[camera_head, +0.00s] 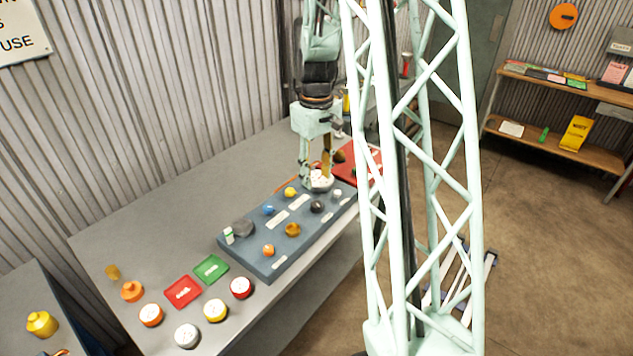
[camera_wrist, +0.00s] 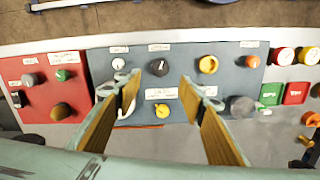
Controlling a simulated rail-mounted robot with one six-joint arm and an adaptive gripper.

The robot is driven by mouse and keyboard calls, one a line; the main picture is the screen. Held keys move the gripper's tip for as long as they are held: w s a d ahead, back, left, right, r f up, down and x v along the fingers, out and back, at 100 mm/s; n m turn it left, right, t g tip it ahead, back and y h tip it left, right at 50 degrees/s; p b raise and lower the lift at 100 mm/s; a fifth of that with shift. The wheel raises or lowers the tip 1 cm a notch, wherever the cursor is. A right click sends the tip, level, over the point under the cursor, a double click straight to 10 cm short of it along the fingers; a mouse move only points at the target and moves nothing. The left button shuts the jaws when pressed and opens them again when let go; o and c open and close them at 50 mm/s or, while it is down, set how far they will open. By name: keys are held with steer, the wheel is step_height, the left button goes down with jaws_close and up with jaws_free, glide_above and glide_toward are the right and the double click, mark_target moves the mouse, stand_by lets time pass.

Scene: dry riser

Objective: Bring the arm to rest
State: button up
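My gripper (camera_head: 316,180) hangs over the far end of the blue-grey control panel (camera_head: 262,262) in the head view. In the wrist view my gripper (camera_wrist: 160,88) has its two fingers wide apart, with nothing held between them. A black knob (camera_wrist: 159,67) and a yellow knob (camera_wrist: 162,111) show in the gap. A white round piece (camera_wrist: 101,93) is partly hidden behind the left finger; it also shows below the fingers in the head view (camera_head: 320,186). I cannot tell whether a finger touches it.
The grey bench (camera_head: 190,205) runs along a corrugated wall. A red panel (camera_wrist: 40,75) adjoins the blue-grey one. Red and green plates (camera_head: 183,291) and several round caps (camera_head: 187,335) lie at the near end.

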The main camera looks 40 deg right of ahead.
steer(key=shift+r, duration=0.45)
stand_by(0.5)
steer(key=s+a+r+t+b, duration=0.1)
steer(key=s+a+r, duration=0.3)
steer(key=a+r, duration=0.55)
steer(key=s+a+r+t+b, duration=0.1)
steer(key=s+a+r, duration=0.4)
steer(key=a+r, duration=0.5)
steer(key=s+a+r+t+b, duration=0.1)
steer(key=s+a, duration=0.7)
steer(key=s, duration=0.3)
steer(key=s+a+r+t+b, duration=0.1)
steer(key=s+a+r, duration=0.1)
steer(key=s+a, duration=0.5)
steer(key=s, duration=0.3)
steer(key=shift+s+a+r+n, duration=0.3)
steer(key=shift+s+a, duration=0.1)
